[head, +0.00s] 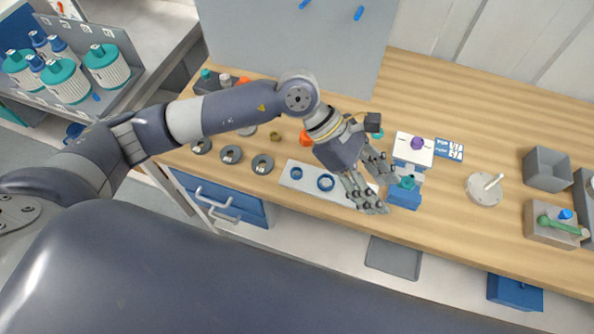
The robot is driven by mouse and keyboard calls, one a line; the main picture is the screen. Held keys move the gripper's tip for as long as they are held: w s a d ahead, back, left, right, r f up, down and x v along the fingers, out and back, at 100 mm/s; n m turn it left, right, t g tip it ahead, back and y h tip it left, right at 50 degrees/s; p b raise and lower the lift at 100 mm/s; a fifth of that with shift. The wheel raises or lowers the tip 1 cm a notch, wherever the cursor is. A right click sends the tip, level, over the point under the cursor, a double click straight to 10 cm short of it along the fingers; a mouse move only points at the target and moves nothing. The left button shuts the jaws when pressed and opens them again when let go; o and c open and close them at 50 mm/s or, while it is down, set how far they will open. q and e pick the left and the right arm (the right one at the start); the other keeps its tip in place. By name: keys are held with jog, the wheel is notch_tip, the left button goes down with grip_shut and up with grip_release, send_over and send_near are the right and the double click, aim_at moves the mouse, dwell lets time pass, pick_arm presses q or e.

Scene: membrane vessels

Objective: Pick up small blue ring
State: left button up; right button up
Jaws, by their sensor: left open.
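The small blue ring (291,176) lies near the left end of a white board (311,189) on the wooden table. A larger blue ring (317,184) lies just to its right on the same board. My left gripper (383,193) is open, its fingers spread, over the right part of the board and beside a blue block. It is to the right of both rings and apart from them. Its fingers cover part of the board's right end. My right gripper is not in view.
Several dark grey rings (262,164) lie left of the board. A blue block with a teal knob (404,198) stands close to my left gripper's right side. A white unit with a purple knob (414,151) stands behind it. Grey bins (548,168) are at the right.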

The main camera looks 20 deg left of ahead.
pick_arm(q)
jog(key=w+a+f+m+t+y, duration=0.1)
jog(key=w+a+f+y, duration=0.15)
jog(key=a, duration=0.25)
jog(key=w+a+f+m+y, duration=0.1)
jog(key=w+a+f+y, duration=0.15)
jog(key=a, duration=0.35)
jog(key=t+y+p, duration=0.1)
jog(key=y+p, duration=0.1)
jog(key=y, duration=0.2)
send_over(296, 173)
jog(key=f, duration=0.2)
jog(key=a+f, duration=0.1)
jog(key=f, duration=0.1)
jog(key=shift+w+f, duration=0.1)
jog(key=shift+f, duration=0.25)
jog(key=shift+d+f+p, duration=0.2)
jog(key=shift+f+p, duration=0.3)
jog(key=shift+p, duration=0.05)
jog(key=f, duration=0.1)
jog(key=f+p, duration=0.2)
jog(key=shift+d+f, duration=0.15)
jog(key=shift+d, duration=0.15)
jog(key=shift+f, duration=0.65)
jog(key=c, duration=0.8)
